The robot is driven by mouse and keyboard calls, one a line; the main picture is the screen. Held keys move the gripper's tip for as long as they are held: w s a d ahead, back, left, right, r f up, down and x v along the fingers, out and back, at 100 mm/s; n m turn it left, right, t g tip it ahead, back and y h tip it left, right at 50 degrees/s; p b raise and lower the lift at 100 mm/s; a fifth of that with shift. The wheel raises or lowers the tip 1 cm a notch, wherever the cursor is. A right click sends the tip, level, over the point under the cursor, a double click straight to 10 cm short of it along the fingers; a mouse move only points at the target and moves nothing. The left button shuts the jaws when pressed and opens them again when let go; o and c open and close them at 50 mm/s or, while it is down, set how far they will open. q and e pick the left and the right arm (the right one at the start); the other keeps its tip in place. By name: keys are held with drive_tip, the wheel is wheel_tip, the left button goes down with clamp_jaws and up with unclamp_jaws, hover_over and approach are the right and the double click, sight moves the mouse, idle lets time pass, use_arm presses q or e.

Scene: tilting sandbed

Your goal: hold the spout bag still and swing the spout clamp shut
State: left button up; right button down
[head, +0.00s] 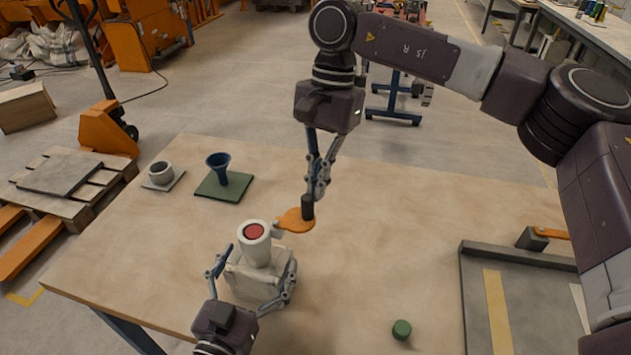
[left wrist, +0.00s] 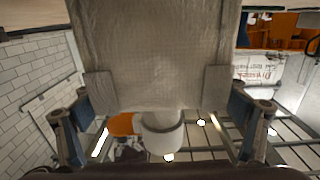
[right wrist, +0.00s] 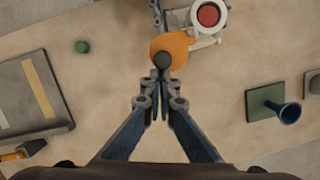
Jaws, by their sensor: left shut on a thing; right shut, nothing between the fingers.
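The pale spout bag (head: 245,272) stands on the table with its white spout (head: 256,248) up; red shows in the spout's mouth. My left gripper (head: 258,278) is shut on the bag from both sides; its pads press the cloth in the left wrist view (left wrist: 158,88). The orange spout clamp (head: 292,221) sticks out beside the spout, and the spout's mouth is uncovered. A dark upright knob (head: 307,208) stands on the clamp. My right gripper (right wrist: 162,88) points down with shut, empty fingers, right beside the knob (right wrist: 162,60); I cannot tell whether they touch.
A blue funnel (head: 219,168) on a green plate and a grey cup (head: 161,173) stand at the table's far left. A small green cylinder (head: 401,329) lies near the front. A grey tray (head: 474,300) with a yellow strip is at the right. The table's middle right is clear.

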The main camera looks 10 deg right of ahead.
drive_tip(key=shift+s+d+m, duration=0.1)
drive_tip(key=shift+s+m, duration=0.15)
drive_tip(key=shift+m, duration=0.15)
drive_tip(key=s+a+m+t, duration=0.35)
drive_tip(key=s+m, duration=0.55)
drive_tip(key=m, duration=0.6)
drive_tip(key=a+m+t+h, duration=0.1)
drive_tip(key=a+m, duration=0.8)
idle(0.5)
